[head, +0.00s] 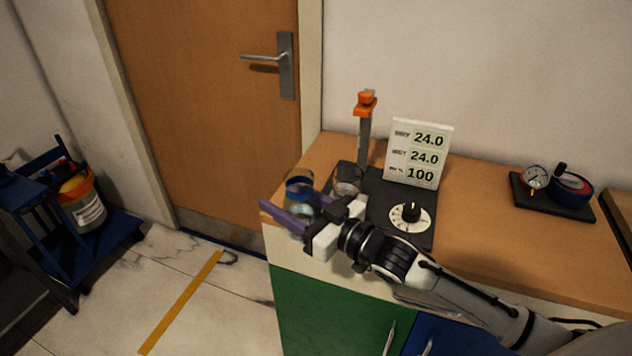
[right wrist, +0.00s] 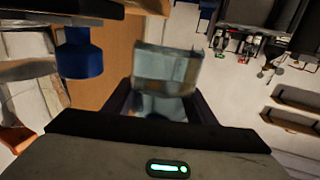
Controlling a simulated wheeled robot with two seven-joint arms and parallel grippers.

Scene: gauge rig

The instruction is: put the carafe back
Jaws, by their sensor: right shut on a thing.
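The carafe, a clear glass vessel with a blue band near its top (head: 299,186), is at the left end of the wooden counter in the head view. My right gripper (head: 291,204) is shut on it, with dark purple fingers on either side. In the right wrist view the glass (right wrist: 165,72) sits between the fingers. Its base is partly hidden by the gripper, so I cannot tell whether it touches the counter. The black rig base (head: 424,240) lies just right of it. My left gripper is not in view.
On the rig base are a clear glass vessel (head: 347,180), an orange-topped post (head: 365,125), a dial (head: 411,213) and a display (head: 419,152) reading 24.0, 24.0 and 100. A gauge (head: 535,178) stands farther right. Counter between them is clear. A blue cart (head: 110,238) stands left.

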